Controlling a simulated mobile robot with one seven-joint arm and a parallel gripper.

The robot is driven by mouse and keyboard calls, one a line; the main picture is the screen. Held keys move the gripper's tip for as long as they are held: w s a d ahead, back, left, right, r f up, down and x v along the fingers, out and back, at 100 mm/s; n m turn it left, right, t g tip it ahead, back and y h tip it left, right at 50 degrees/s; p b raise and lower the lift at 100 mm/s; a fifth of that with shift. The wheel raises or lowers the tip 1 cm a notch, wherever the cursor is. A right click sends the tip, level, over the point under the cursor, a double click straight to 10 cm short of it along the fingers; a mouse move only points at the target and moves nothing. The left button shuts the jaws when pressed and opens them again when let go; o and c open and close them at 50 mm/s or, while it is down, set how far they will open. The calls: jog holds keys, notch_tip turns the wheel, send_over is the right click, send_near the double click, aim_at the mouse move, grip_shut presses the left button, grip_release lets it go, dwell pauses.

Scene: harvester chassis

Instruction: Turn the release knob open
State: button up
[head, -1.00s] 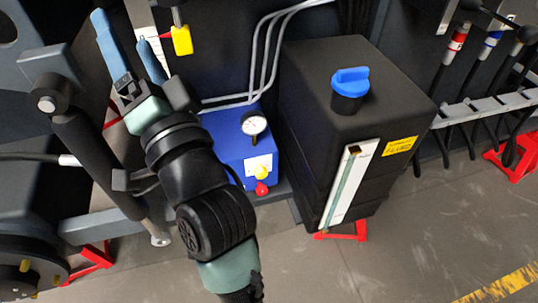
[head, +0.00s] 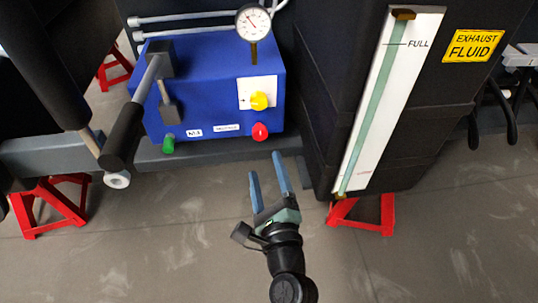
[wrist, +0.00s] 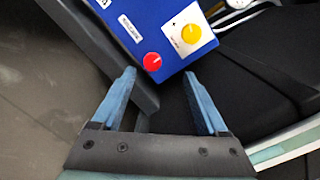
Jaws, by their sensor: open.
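A blue pump box (head: 210,75) carries a yellow knob (head: 259,100) on a white plate, and a red knob (head: 260,131) sits below it on the front. Lettering by the yellow knob is too small to read. In the wrist view the yellow knob (wrist: 191,33) and red knob (wrist: 152,61) lie beyond the fingertips. My gripper (head: 265,165) is open and empty, its two blue fingers pointing up toward the box. In the head view the fingertips appear below the red knob; they look apart from both knobs.
A black exhaust fluid tank (head: 440,110) with a sight gauge stands right of the box. A lever handle (head: 124,136) sticks out at left. A pressure gauge (head: 253,22) stands on top. A green knob (head: 168,143) is lower left. Floor in front is clear; red stands (head: 55,207) support the chassis.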

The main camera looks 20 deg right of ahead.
aim_at(261, 136)
jog(key=shift+m, duration=0.4)
jog(key=f+x, duration=0.1)
jog(key=x, duration=0.3)
jog(key=b+x, duration=0.1)
jog(key=x, duration=0.3)
jog(key=d+f+b+x, duration=0.1)
jog(key=x, duration=0.3)
jog(key=shift+w+d+f, duration=0.1)
jog(key=shift+w+f, duration=0.05)
jog(key=shift+f, duration=0.2)
grip_shut()
